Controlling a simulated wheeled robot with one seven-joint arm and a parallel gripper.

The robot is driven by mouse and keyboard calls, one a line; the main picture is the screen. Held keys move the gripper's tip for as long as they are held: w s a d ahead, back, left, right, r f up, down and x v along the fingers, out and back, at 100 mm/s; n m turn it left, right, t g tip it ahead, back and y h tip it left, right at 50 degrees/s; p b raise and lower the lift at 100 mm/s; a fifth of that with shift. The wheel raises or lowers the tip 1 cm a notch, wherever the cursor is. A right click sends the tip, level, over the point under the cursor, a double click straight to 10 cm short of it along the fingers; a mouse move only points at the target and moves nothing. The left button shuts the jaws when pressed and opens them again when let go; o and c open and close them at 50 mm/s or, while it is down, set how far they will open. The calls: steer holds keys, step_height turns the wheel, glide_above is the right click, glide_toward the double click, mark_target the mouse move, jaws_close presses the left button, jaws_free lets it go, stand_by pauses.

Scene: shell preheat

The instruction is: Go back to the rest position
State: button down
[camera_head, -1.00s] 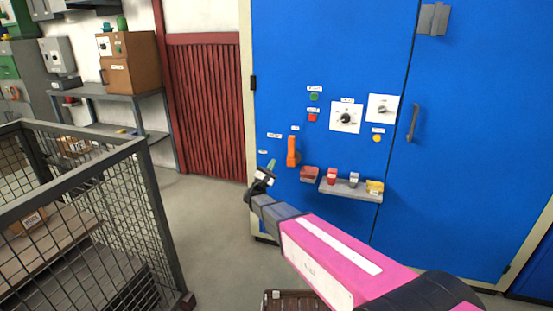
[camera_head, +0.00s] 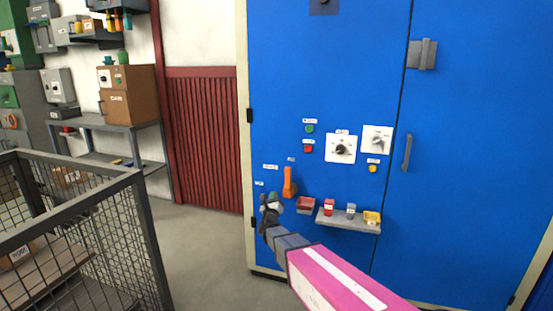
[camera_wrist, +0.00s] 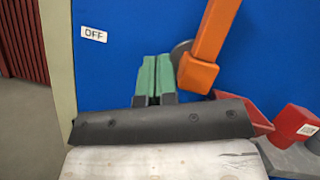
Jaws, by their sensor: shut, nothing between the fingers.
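My gripper (camera_head: 270,199) is in front of the lower left part of the blue cabinet (camera_head: 330,60), at the end of my pink arm. In the wrist view its green fingertips (camera_wrist: 154,78) are together with nothing between them. The orange lever (camera_head: 288,182) on the cabinet is just to the right of my gripper. In the wrist view the orange lever (camera_wrist: 209,45) hangs from upper right to lower left, beside the fingertips and apart from them in the picture. An "OFF" label (camera_wrist: 94,34) is at the upper left there.
A small shelf (camera_head: 345,224) on the cabinet holds red, grey and yellow items; a red tray (camera_head: 306,205) is beside it. Dials (camera_head: 341,149) and buttons are above. A mesh cage (camera_head: 80,225) stands at the left. Floor (camera_head: 205,250) between cage and cabinet is clear.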

steer(key=s+d+f+n+g+y, duration=0.35)
steer(key=s+f+n+g, duration=0.2)
steer(key=n, duration=0.45)
steer(key=s+d+f+n+g+y, duration=0.2)
steer(key=s+d+f+n+g, duration=0.35)
steer(key=n, duration=0.45)
steer(key=s+d+f+n+g+h, duration=0.1)
steer(key=s+d+n+g, duration=0.4)
steer(key=s, duration=0.5)
steer(key=s+d+f+n+g+h, duration=0.1)
steer(key=s+d+n+g, duration=0.5)
steer(key=s, duration=0.4)
steer(key=shift+s+d+f+n, duration=0.15)
steer(key=shift+s+d+n, duration=0.15)
steer(key=shift+n, duration=0.3)
